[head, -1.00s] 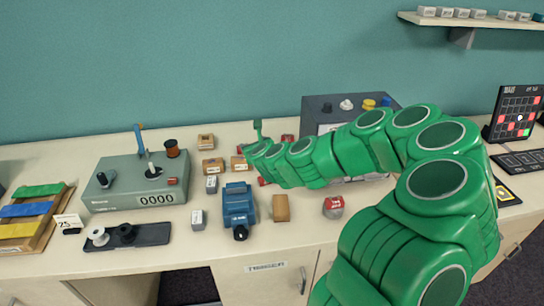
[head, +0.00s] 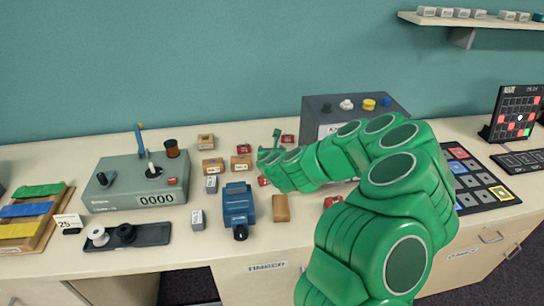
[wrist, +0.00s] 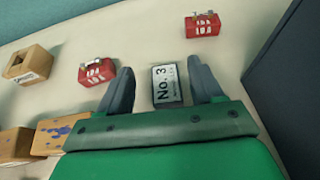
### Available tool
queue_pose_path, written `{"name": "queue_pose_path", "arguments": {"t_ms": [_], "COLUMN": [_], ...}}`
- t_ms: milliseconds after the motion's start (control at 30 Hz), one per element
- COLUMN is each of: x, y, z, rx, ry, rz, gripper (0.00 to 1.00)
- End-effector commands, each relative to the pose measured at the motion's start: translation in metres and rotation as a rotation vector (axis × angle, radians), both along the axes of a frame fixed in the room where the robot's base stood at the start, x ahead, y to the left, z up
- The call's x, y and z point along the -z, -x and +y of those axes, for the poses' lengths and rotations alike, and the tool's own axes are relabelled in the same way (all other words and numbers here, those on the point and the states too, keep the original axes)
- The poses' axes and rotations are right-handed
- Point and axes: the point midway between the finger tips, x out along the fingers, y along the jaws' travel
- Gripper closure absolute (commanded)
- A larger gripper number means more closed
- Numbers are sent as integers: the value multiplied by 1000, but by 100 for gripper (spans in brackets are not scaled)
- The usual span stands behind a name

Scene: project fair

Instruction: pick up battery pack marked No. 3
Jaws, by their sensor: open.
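The battery pack marked No. 3 (wrist: 166,84) shows in the wrist view as a small block with a white label and dark edges. It lies between the two dark fingers of my gripper (wrist: 160,72), which is open with a finger on either side. Whether either finger touches it, I cannot tell. In the head view my gripper (head: 269,147) is over the middle of the table, among the small blocks. I cannot make out the No. 3 pack there; my arm appears to hide it.
Red packs (wrist: 97,72) (wrist: 202,24) lie beyond the fingers, left and right. Wooden blocks (wrist: 28,64) are at left. A dark grey box (head: 350,108) with knobs stands close right. A blue clamp-like device (head: 238,206) and a green-grey counter box (head: 110,190) stand left.

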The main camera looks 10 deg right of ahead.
Motion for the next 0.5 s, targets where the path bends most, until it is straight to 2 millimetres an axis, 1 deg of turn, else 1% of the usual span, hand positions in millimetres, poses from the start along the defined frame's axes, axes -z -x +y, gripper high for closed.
{"name": "queue_pose_path", "arguments": {"t_ms": [33, 300, 500], "x": [3, 16, 19], "y": [-5, -28, -35], "z": [-2, -8, -8], "rx": [0, -1, -1], "ry": [5, 4, 1], "rz": [-1, 0, 0], "gripper": [34, 34, 34]}}
